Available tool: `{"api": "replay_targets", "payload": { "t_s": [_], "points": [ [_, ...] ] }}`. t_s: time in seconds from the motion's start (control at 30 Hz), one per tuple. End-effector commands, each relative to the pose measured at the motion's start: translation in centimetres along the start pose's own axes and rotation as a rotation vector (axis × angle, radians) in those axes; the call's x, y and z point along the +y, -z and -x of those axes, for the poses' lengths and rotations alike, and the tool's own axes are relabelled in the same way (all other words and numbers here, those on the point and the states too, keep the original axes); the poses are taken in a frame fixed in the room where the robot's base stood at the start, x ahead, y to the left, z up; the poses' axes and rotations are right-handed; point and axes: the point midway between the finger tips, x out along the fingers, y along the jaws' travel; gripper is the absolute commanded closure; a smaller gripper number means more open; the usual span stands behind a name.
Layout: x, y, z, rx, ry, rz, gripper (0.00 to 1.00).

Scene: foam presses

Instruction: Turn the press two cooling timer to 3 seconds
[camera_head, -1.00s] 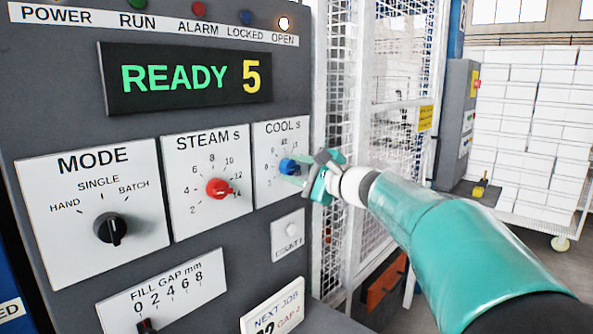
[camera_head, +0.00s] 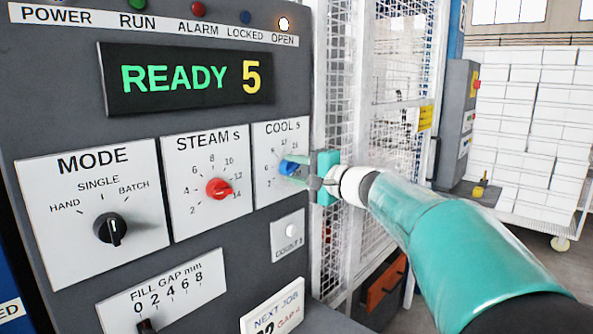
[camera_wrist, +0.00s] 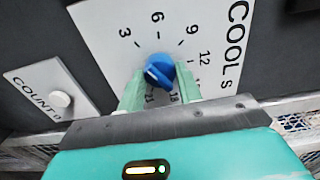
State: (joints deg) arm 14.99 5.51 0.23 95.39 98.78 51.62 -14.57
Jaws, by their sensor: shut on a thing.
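The blue COOL s knob (camera_head: 288,168) sits on its white dial plate (camera_head: 266,197), on the right of the control panel. In the wrist view the blue knob (camera_wrist: 158,68) shows between my green fingers, with 3, 6, 9 and 12 printed around its far side. The 18 and 21 marks are partly hidden by my gripper. My gripper (camera_wrist: 160,88) is shut on the knob, one finger on each side; in the head view my gripper (camera_head: 293,176) reaches it from the right. I cannot tell exactly which mark the knob points at.
The red STEAM s knob (camera_head: 218,188) and black MODE knob (camera_head: 110,229) are to the left. The display (camera_head: 187,79) reads READY 5. A COUNT button (camera_head: 290,231) is just below the COOL dial. A mesh guard (camera_head: 335,80) stands right of the panel.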

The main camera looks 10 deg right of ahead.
Motion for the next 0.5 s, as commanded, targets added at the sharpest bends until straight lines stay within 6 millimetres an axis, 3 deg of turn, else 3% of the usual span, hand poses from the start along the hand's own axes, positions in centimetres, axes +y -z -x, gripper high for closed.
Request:
{"api": "replay_targets", "payload": {
  "t_s": [0.37,0.4,0.5],
  "points": [
    [0.16,0.15,0.14,0.003,-0.003,0.006,0.88],
    [0.15,0.14,0.14,0.003,-0.003,0.006,0.61],
    [0.12,0.11,0.11,0.002,-0.002,0.005,0.44]
  ]
}}
